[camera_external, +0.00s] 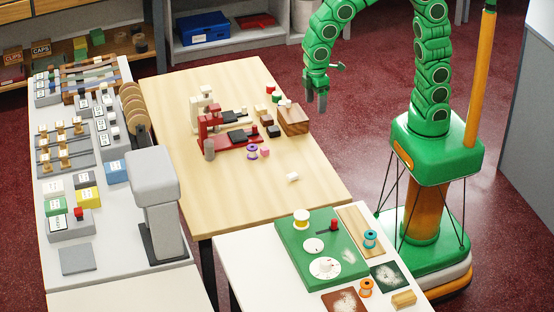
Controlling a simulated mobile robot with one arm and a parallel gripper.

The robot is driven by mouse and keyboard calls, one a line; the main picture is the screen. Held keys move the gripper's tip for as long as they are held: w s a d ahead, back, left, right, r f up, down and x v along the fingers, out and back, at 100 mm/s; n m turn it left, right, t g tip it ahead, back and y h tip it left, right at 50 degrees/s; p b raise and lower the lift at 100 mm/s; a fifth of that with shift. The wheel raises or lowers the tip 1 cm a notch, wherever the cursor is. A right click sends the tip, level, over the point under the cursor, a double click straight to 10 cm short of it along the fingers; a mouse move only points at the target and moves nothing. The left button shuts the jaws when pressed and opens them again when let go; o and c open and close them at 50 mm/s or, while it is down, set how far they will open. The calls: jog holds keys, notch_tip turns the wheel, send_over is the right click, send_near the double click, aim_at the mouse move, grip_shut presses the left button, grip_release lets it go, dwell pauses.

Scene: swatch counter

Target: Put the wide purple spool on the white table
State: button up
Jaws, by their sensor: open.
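A purple spool (252,151) stands on the light wooden table (185,172), next to a small pink block and in front of a red sewing-machine-like model. Its width is hard to judge at this size. A white table (249,256) stands at the front, with a green board, spools and cards on it. My gripper (316,105) hangs fingers-down near the right edge of the wooden table, to the upper right of the purple spool. It is open, with nothing visible between its fingers, and apart from the spool.
Red (222,128) and cream machine models stand close behind the spool, with a brown wooden box (293,121) and small blocks to the right. A white piece (292,177) lies in front. The green board (300,265) fills much of the white table; its left side is clear.

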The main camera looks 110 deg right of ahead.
jog(key=w+d+f, duration=0.4)
jog(key=w+f, duration=0.3)
jog(key=w, duration=0.4)
jog(key=t, duration=0.1)
send_over(252, 147)
jog(key=s, duration=0.2)
jog(key=f, duration=0.6)
jog(key=shift+w, duration=0.25)
jog(key=shift+w+d+f, duration=0.15)
jog(key=shift+w+f, duration=0.05)
jog(key=shift+f, duration=0.2)
jog(key=shift+w+f, duration=0.15)
jog(key=shift+f, duration=1.1)
jog(key=shift+w+f, duration=0.2)
jog(key=shift+f, duration=1)
jog(key=shift+w+f, duration=0.15)
jog(key=shift+f, duration=1.1)
jog(key=c, duration=1.1)
jog(key=shift+r, duration=0.15)
jog(key=shift+c, duration=0.2)
